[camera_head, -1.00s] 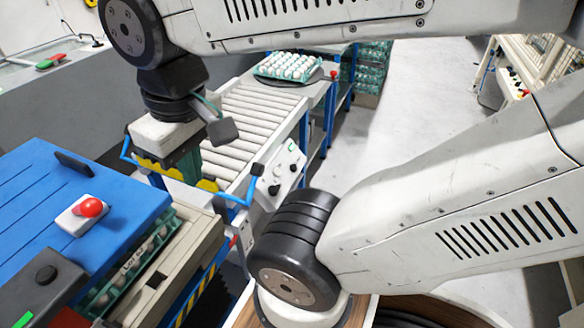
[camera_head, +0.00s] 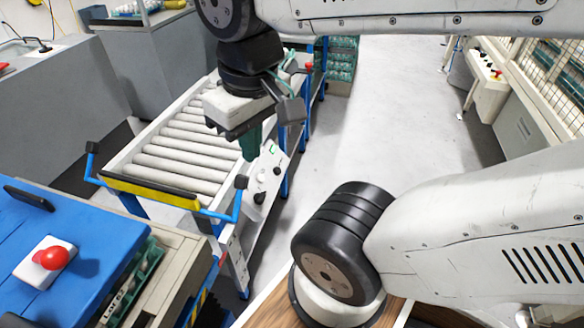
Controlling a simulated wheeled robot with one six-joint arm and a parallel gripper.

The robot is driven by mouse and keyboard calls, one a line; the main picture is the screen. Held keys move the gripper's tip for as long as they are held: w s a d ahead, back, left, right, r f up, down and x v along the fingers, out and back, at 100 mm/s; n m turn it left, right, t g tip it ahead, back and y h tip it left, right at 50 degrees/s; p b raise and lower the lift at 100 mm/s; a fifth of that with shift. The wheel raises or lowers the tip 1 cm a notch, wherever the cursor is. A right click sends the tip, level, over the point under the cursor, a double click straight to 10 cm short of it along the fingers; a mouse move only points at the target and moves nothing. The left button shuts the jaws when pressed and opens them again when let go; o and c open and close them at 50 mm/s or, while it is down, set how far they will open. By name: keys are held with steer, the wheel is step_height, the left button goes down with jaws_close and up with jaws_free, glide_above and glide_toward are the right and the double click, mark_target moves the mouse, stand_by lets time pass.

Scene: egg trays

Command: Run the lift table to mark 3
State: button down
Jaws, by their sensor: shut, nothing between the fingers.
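A roller table (camera_head: 180,150) with blue legs stands left of centre; I take it for the lift table, but cannot be sure. A yellow bar crosses its near end between blue handles. A white control panel (camera_head: 254,186) with black knobs and a small green spot hangs on its right side. No numbered mark can be read. My gripper (camera_head: 251,152) points down, shut and empty, in front of the panel's upper left part in the picture. I cannot tell whether it touches the panel.
A blue-topped machine (camera_head: 90,225) with a red button (camera_head: 54,258) and a tray inside stands at the lower left. Grey cabinets (camera_head: 60,90) stand at the back left. A white-framed mesh guard is at the right. The floor (camera_head: 400,120) between is clear.

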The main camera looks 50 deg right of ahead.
steer(key=w+d+f+m+g+y, duration=0.1)
steer(key=w+f+m+g+y, duration=0.3)
steer(key=w+y, duration=0.5)
steer(key=w+d+f+m+t+y, duration=0.5)
steer(key=w+d+f+m+t, duration=0.25)
steer(key=w+d+f, duration=0.35)
steer(key=s+d+f+m+t+h, duration=0.2)
steer(key=d+f+m+t+h, duration=0.3)
steer(key=d+f+m, duration=0.3)
steer(key=s+d+f+m+t+h, duration=0.3)
steer(key=d+f+m+t+h, duration=0.3)
steer(key=d+f, duration=1)
steer(key=shift+s+m+t, duration=0.2)
steer(key=shift+m+t, duration=0.95)
steer(key=shift+d, duration=0.1)
